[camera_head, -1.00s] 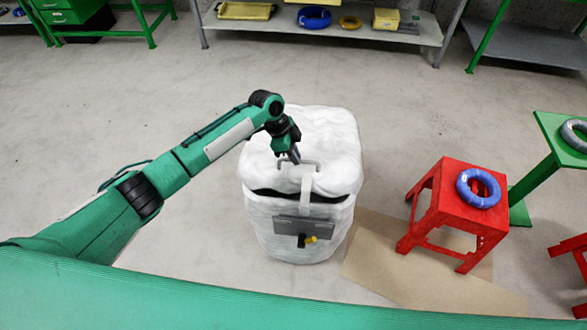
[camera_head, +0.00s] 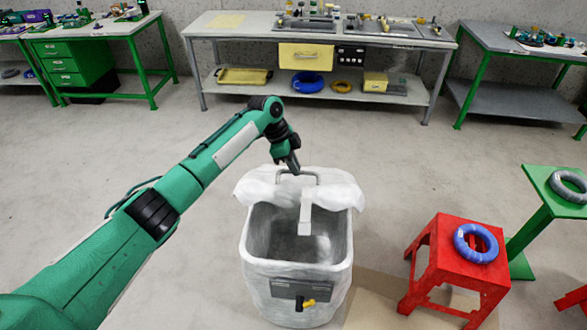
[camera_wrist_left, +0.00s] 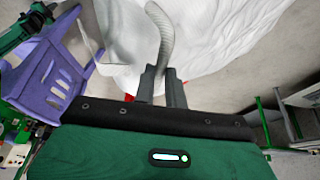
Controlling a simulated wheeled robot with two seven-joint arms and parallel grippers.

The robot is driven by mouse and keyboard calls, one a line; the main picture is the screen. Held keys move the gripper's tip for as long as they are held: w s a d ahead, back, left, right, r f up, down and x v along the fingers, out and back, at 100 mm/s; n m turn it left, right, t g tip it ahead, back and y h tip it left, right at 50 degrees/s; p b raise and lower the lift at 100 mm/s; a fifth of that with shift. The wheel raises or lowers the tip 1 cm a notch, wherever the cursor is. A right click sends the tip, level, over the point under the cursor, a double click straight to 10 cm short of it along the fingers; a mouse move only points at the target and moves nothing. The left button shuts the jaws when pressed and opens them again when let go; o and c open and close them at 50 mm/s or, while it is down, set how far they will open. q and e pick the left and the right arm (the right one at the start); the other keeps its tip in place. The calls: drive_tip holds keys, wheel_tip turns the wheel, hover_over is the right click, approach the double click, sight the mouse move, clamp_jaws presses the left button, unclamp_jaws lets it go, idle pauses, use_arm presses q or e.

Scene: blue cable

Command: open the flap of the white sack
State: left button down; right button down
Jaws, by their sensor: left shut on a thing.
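The white sack (camera_head: 253,265) stands on the floor in the middle of the head view, its mouth open and its hollow inside showing. Its flap (camera_head: 255,190) is raised at the back rim, with a grey handle (camera_head: 311,176) on top and a white strap (camera_head: 305,212) hanging down. My left gripper (camera_head: 293,170) is at the flap's handle. In the left wrist view my left gripper (camera_wrist_left: 161,88) has its fingers shut on the curved grey handle (camera_wrist_left: 163,40), with the white flap (camera_wrist_left: 220,40) around it. My right gripper is not in view.
A red stool (camera_head: 450,268) with a blue cable coil (camera_head: 476,243) stands right of the sack. A green stand (camera_head: 545,205) holds a grey coil (camera_head: 568,186). Workbenches (camera_head: 215,28) line the back wall. The floor behind and left of the sack is clear.

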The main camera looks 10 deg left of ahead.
use_arm(q)
drive_tip(key=shift+a+f, duration=0.15)
drive_tip(key=shift+f, duration=0.15)
